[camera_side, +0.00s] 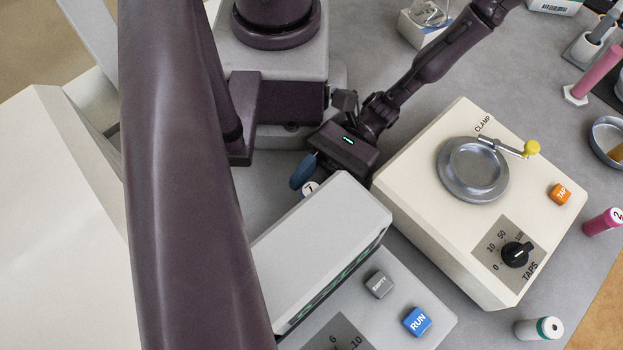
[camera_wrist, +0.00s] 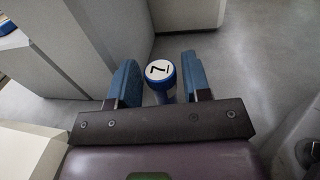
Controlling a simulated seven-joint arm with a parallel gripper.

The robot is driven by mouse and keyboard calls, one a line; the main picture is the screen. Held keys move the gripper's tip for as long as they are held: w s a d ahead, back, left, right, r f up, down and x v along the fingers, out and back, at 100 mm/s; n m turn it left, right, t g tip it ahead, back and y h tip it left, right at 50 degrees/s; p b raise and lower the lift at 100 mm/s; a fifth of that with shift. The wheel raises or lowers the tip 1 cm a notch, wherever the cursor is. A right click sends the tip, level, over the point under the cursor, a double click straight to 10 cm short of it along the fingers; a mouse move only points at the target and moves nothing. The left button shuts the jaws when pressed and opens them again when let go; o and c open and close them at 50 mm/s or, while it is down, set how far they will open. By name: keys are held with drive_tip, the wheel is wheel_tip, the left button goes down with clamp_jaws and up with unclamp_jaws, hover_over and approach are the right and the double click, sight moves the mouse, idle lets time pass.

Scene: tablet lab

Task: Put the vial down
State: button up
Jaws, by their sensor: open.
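A vial (camera_wrist: 160,72) with a blue-rimmed white cap marked with what looks like a 7 is between the fingers of my gripper (camera_wrist: 161,80) in the wrist view. The jaws are open, with a finger on each side and a visible gap to the cap. In the side view the vial's cap (camera_side: 310,188) shows beside a blue finger of my gripper (camera_side: 304,176), low behind the grey machine. The vial's lower part is mostly hidden, so I cannot tell how its base meets the bench.
The grey machine (camera_side: 318,235) with RUN (camera_side: 417,321) and EMPTY (camera_side: 379,284) buttons stands close to the vial. A cream tapping unit (camera_side: 420,200) with a clamp dish is to the right.

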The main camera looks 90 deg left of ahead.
drive_tip(key=shift+x, duration=1.3)
drive_tip(key=c, duration=0.7)
drive_tip(key=shift+c, duration=0.2)
